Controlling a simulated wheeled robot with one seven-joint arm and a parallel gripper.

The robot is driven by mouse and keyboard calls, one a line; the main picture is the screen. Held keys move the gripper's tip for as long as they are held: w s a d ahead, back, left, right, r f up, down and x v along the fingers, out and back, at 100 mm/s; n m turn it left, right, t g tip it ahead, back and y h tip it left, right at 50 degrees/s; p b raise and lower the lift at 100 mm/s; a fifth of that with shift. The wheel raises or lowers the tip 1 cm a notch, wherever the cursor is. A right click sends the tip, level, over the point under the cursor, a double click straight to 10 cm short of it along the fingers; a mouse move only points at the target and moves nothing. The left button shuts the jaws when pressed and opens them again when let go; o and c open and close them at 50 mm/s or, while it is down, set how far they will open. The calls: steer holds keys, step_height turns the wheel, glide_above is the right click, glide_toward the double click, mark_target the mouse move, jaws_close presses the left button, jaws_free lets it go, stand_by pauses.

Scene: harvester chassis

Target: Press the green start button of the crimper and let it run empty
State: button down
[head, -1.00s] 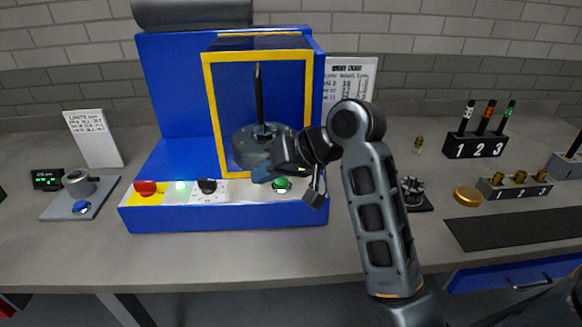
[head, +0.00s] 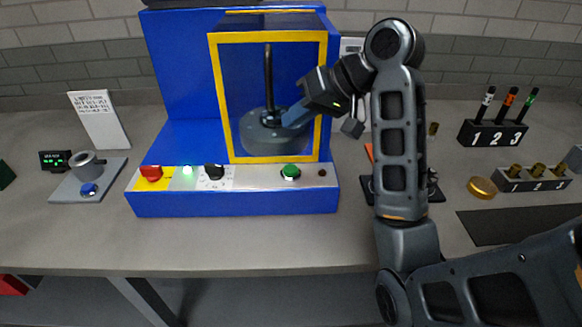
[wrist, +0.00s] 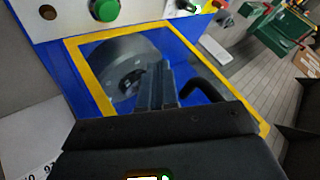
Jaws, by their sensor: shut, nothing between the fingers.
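The crimper is a blue machine (head: 180,115) with a yellow-framed window and a grey round crimp head (head: 262,140) behind it. Its green start button (head: 290,172) sits on the front panel's right part; it also shows at the top of the wrist view (wrist: 104,10). My gripper (head: 288,118) is shut and empty, in front of the window's right side, above and apart from the button. In the wrist view its fingers (wrist: 155,82) point at the crimp head area.
The panel also carries a red switch (head: 150,173) on yellow and a black dial (head: 214,172). A small gauge stand (head: 88,180) is at left. At right are a black pen holder (head: 492,133), a brass disc (head: 482,187) and a fittings block (head: 533,178). The bench front is clear.

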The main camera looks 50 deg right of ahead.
steer(key=f, duration=0.2)
steer(key=b, duration=0.5)
glide_above(296, 169)
step_height(296, 169, down, 5)
steer(key=shift+r, duration=0.2)
steer(key=shift+f+b, duration=0.35)
steer(key=shift+f, duration=0.55)
steer(key=shift+a, duration=0.1)
stand_by(0.7)
steer(key=shift+f, duration=0.35)
steer(key=shift+f, duration=0.5)
stand_by(0.6)
stand_by(0.3)
steer(key=shift+r+p, duration=0.9)
steer(key=shift+p, duration=0.35)
